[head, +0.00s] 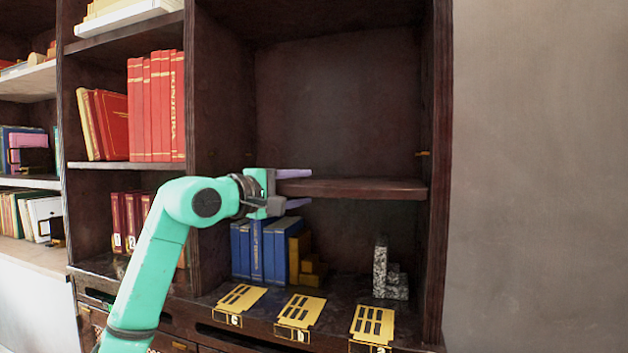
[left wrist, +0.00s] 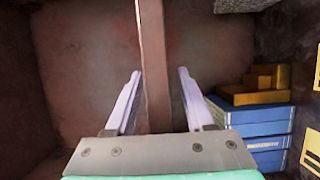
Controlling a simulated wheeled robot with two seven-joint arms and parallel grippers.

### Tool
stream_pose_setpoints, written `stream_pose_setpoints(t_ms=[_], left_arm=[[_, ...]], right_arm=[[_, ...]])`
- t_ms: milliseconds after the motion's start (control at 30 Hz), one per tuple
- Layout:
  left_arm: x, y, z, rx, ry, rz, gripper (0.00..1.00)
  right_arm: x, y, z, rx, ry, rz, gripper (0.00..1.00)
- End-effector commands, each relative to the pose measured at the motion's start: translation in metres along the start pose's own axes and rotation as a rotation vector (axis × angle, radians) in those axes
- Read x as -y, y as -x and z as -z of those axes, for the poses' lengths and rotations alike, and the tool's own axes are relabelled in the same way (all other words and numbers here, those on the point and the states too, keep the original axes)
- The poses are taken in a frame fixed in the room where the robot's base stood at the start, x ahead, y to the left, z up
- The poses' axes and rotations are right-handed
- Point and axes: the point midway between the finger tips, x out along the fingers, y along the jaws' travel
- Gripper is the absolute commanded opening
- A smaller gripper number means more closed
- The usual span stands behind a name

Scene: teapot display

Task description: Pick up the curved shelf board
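The dark brown shelf board (head: 360,188) lies level across the right bookcase bay, above the blue books. My left gripper (head: 310,187) is at the board's left front part, one pale purple finger above it and one below. In the left wrist view the board (left wrist: 154,60) runs between the two spread fingers of the left gripper (left wrist: 159,72), with a gap on each side. The gripper is open and not closed on the board. The gripper body hides the board's left end in the head view. My right gripper is not in view.
Blue books (head: 257,250) and yellow blocks (head: 308,262) stand below the board, with a speckled grey bookend (head: 381,268) to the right. Yellow stencil plates (head: 301,310) lie along the front ledge. Red books (head: 157,106) fill the left bay. The space above the board is empty.

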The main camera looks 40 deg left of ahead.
Motion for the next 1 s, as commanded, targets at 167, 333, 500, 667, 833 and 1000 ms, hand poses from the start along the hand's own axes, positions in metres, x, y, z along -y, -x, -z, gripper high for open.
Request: stream_pose_setpoints(t_ms=[167,333,500,667,833,1000], left_arm=[[0.0003,0.0002,0.0000,0.000,0.000,0.001,0.00],[0.0005,0.0002,-0.0001,0.000,0.000,0.001,0.00],[0.0006,0.0002,-0.0001,0.000,0.000,0.002,0.00],[0.0007,0.0002,-0.0002,0.000,0.000,0.002,0.00],[0.0009,0.0001,-0.0002,0.001,0.001,0.003,0.00],[0.0010,0.0001,-0.0003,0.001,0.001,0.003,0.00]], right_arm=[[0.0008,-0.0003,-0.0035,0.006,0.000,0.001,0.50],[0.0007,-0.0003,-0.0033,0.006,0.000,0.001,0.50],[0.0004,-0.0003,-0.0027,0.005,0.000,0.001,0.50],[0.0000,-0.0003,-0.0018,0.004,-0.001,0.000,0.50],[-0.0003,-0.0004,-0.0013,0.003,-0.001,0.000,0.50],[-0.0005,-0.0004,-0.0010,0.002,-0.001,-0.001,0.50]])
